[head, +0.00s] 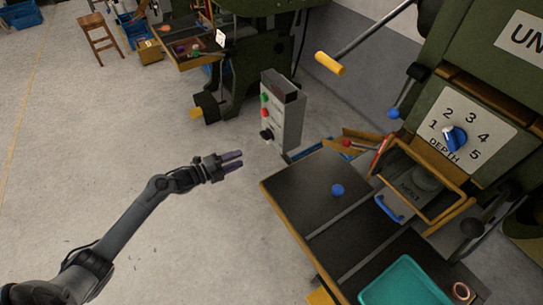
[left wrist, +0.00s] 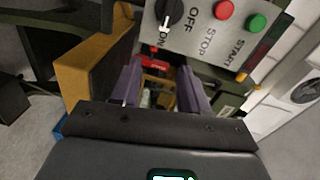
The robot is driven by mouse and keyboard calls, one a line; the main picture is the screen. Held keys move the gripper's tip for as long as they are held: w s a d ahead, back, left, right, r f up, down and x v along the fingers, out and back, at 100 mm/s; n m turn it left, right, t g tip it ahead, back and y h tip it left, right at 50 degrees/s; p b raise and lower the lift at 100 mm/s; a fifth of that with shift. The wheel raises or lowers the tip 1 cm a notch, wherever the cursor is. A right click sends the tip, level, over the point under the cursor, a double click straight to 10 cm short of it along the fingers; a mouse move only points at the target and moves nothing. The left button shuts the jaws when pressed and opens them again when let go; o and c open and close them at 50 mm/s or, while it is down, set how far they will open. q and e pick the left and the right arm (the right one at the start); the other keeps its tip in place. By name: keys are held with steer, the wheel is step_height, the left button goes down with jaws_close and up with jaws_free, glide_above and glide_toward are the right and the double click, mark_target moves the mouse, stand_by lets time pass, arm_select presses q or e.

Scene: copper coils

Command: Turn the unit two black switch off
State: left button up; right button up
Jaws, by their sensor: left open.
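A grey control box (head: 288,112) stands left of the green press. It carries a green button, a red button and a black rotary switch (head: 267,134) low on its face. In the left wrist view the black switch (left wrist: 170,11) is at the top, beside ON and OFF labels; its white mark points toward ON. My left gripper (head: 233,160) is open and empty, left of and below the box in the head view, apart from the switch. Its two purple fingers (left wrist: 161,90) are spread in the wrist view. No unit number is readable on the box. My right gripper is not in view.
The green press has a DEPTH dial (head: 455,138), a yellow-handled lever (head: 330,63) and a yellow guard frame. A dark worktable (head: 310,190) with a blue knob and a teal tray (head: 405,284) lies right of the gripper.

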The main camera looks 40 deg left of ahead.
mark_target(263, 138)
arm_select(q)
steer(key=shift+m+t, duration=0.4)
steer(key=w+b, duration=0.3)
steer(key=w, duration=0.1)
steer(key=w+d+b, duration=0.1)
steer(key=w+b, duration=0.1)
steer(key=w, duration=0.3)
steer(key=w+b, duration=0.3)
steer(key=w, duration=0.2)
steer(key=shift+d+f+b, duration=0.15)
steer(key=shift+f+b, duration=0.15)
steer(key=shift+f, duration=0.1)
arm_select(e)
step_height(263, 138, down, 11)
arm_select(q)
jaws_close()
